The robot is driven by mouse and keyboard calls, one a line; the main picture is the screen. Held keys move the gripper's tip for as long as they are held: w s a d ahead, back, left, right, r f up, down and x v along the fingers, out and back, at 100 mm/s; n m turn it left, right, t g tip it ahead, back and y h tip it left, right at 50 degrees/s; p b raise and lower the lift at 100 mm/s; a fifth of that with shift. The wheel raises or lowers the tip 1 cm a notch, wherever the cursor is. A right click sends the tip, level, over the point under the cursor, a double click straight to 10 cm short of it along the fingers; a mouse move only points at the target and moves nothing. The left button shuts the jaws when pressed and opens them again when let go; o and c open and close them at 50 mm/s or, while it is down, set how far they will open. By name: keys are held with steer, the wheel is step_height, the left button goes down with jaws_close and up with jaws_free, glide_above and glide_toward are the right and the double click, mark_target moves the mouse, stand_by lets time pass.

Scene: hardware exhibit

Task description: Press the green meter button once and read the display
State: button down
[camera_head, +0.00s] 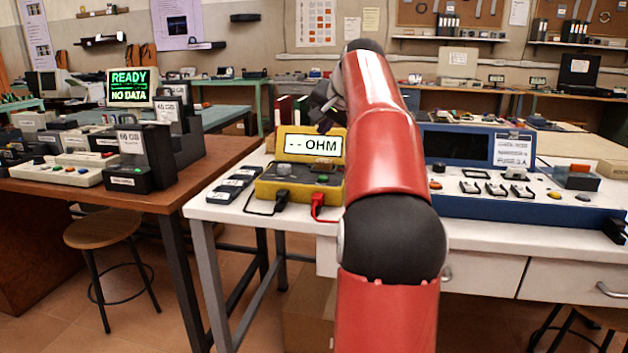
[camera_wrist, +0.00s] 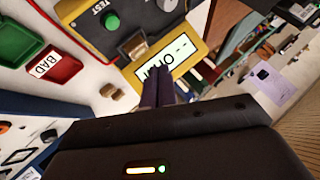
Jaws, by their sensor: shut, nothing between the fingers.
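The yellow meter (camera_head: 264,187) stands on the white table, left of my red arm. Its display (camera_head: 312,146) reads "-- OHM". In the wrist view, the green button (camera_wrist: 111,20) sits on the meter's dark panel beside the word TEST, with a grey knob (camera_wrist: 167,5) near it. The display also shows in the wrist view (camera_wrist: 183,50), partly covered by my fingers. My gripper (camera_wrist: 160,72) is shut and empty, its fingertips in front of the display and apart from the green button in the picture. In the head view my gripper is partly hidden by my arm.
A red BAD tray (camera_wrist: 62,72) and a green tray (camera_wrist: 14,40) lie near the meter. Black and red leads (camera_head: 318,205) sit at its front. A blue console (camera_head: 468,203) stands to the right. A screen on the left (camera_head: 129,88) reads "READY NO DATA".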

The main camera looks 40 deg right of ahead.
steer(key=shift+f, duration=0.1)
steer(key=b, duration=0.3)
glide_above(324, 182)
step_height(324, 182, down, 7)
steer(key=shift+s+f, duration=0.1)
steer(key=shift+f, duration=0.1)
steer(key=shift+f+b, duration=0.3)
steer(key=shift+f, duration=0.35)
stand_by(1.5)
steer(key=shift+f, duration=0.4)
steer(key=shift+f+b, duration=0.5)
steer(key=shift+b, duration=0.1)
stand_by(0.4)
steer(key=shift+r, duration=0.1)
steer(key=shift+r+p, duration=0.8)
steer(key=shift+p, duration=0.1)
